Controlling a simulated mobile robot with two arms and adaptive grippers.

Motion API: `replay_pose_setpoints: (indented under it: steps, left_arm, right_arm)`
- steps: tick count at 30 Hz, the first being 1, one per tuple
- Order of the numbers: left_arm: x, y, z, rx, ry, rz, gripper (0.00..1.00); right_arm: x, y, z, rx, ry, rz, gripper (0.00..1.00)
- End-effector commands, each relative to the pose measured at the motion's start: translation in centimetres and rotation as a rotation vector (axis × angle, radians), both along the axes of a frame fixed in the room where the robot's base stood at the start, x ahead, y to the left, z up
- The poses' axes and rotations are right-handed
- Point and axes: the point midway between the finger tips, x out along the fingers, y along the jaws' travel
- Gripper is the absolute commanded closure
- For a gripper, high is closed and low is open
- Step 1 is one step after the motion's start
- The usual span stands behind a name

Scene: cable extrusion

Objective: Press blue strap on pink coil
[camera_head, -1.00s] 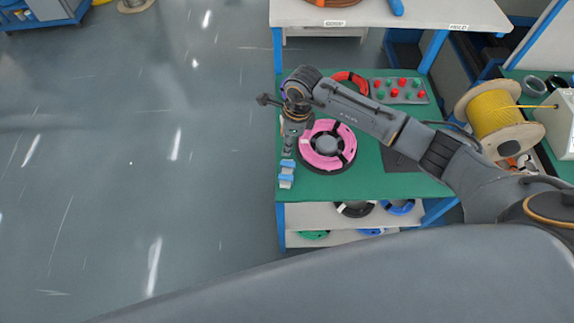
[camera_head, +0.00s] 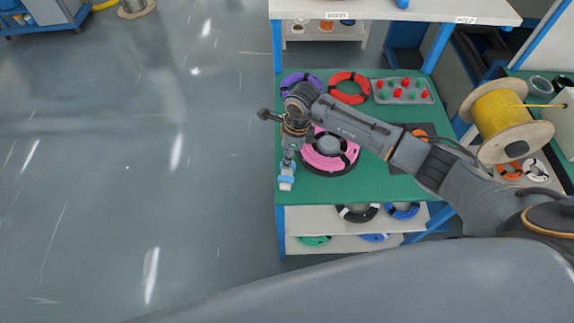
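The pink coil (camera_head: 331,162) lies on a dark round base on the green bench top, in the head view. Dark bands cross the coil, and my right arm covers its upper part. A blue and whitish strap piece (camera_head: 286,181) is near the bench's left edge, left of and below the coil. My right gripper (camera_head: 288,164) points down right at the strap's upper end and overlaps it in the picture. Whether its fingers are open or shut, and whether they touch the strap, is too small to tell. My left gripper is not in view.
A yellow cable spool (camera_head: 498,112) stands at the right. Lower shelves hold several coils. Open floor lies left.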

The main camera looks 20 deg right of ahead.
Motion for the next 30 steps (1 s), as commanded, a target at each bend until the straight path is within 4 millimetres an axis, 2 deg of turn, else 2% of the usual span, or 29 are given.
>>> replay_pose_setpoints:
  steps: [30]
  left_arm:
    - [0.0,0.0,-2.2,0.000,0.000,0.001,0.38]
  right_arm:
    - [0.0,0.0,-2.3,0.000,0.000,0.000,0.70]
